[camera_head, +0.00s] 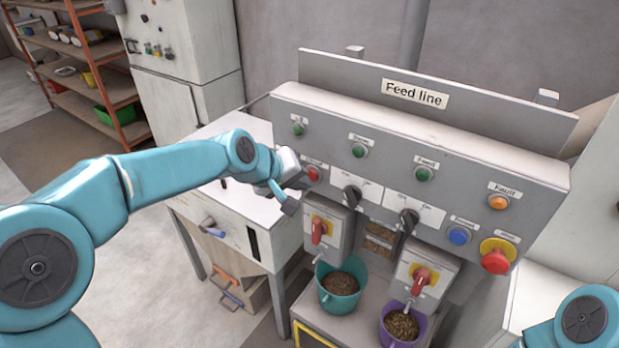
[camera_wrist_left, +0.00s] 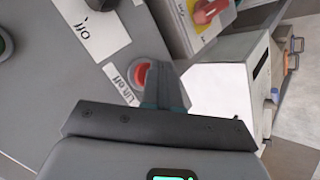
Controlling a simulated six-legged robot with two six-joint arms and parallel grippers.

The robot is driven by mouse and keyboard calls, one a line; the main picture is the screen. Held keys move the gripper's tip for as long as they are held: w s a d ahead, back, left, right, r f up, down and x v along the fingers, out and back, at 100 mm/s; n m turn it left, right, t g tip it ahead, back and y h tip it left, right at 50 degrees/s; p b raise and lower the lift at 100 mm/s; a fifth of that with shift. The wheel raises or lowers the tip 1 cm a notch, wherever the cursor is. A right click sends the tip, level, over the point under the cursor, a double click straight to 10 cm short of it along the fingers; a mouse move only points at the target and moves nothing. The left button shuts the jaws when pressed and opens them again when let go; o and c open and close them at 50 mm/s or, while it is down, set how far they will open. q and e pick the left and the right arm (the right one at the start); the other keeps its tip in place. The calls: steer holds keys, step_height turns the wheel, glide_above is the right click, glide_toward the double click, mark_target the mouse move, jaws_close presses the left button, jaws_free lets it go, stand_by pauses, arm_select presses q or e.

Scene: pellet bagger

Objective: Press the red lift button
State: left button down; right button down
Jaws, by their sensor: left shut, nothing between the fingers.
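In the left wrist view the red button (camera_wrist_left: 139,75) sits beside a white label that seems to read "Lift off". My left gripper (camera_head: 289,206) is shut and empty, in front of the panel and just left of and below the button. In the wrist view the closed fingertips (camera_wrist_left: 160,75) overlap the button's right edge. I cannot tell whether they touch it. My right gripper is out of view; only part of that arm shows at lower right.
The panel has green lamps, black selector knobs (camera_head: 352,196), a blue button (camera_head: 459,236), an orange lamp (camera_head: 498,202) and a red mushroom button (camera_head: 495,262). Below are red-handled switches (camera_head: 319,230) and teal and purple buckets (camera_head: 339,300) of pellets. A white-topped cabinet stands left.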

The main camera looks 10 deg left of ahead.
arm_select(q)
steer(key=shift+s+a, duration=0.1)
steer(key=shift+s, duration=0.25)
steer(key=shift+f, duration=0.1)
steer(key=s+a+b, duration=0.2)
steer(key=s+b, duration=0.1)
steer(key=s, duration=0.2)
steer(key=shift+s, duration=0.35)
steer(key=shift+a, duration=0.1)
